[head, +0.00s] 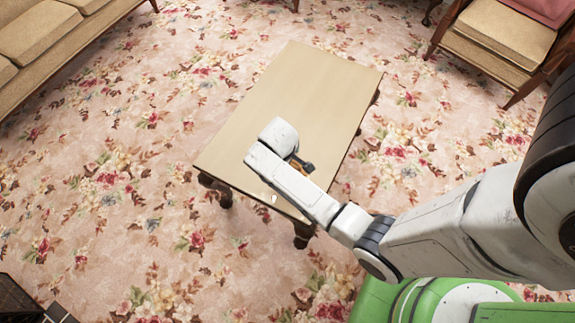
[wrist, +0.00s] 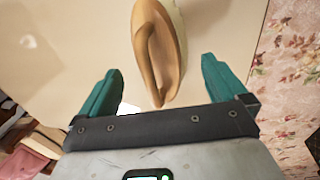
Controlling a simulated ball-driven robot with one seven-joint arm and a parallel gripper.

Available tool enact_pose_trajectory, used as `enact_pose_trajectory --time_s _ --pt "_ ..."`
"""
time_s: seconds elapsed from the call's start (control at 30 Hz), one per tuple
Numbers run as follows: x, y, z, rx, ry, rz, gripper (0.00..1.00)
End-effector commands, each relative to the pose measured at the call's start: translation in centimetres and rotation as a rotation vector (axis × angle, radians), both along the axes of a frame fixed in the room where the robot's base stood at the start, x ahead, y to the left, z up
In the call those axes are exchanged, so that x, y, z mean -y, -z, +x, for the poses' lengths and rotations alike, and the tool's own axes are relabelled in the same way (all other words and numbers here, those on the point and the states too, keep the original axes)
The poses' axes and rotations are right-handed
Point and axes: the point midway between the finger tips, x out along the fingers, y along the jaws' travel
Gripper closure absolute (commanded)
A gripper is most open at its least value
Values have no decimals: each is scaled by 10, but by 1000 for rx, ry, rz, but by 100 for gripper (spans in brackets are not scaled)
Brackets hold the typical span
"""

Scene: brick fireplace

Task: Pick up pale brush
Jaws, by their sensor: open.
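The pale brush (wrist: 170,45) is a tan, wooden-looking piece with a long raised handle along it. In the wrist view it lies on the light table, its near end between the two teal fingers of my gripper (wrist: 161,72). The fingers are apart, one on each side of the brush, with visible gaps. In the head view my arm hides most of the brush, and my gripper (head: 304,165) shows only as a small dark part above the table.
The low wooden table (head: 322,85) has a bare far half. A small white thing (head: 273,199) lies near its front edge, and a white patch (wrist: 129,108) shows beside the left finger. A beige sofa (head: 45,40) and an armchair (head: 500,35) stand apart on flowered carpet.

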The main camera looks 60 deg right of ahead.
Motion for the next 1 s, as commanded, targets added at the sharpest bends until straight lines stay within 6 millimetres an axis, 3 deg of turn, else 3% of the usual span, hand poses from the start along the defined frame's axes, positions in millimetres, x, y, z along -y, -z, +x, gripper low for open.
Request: enact_pose_trajectory --time_s 0.2,0.5,1.0 --pt "6 27 2 0 1 0 1" --pt "6 29 2 0 0 0 2" --pt "6 29 2 0 0 0 50"
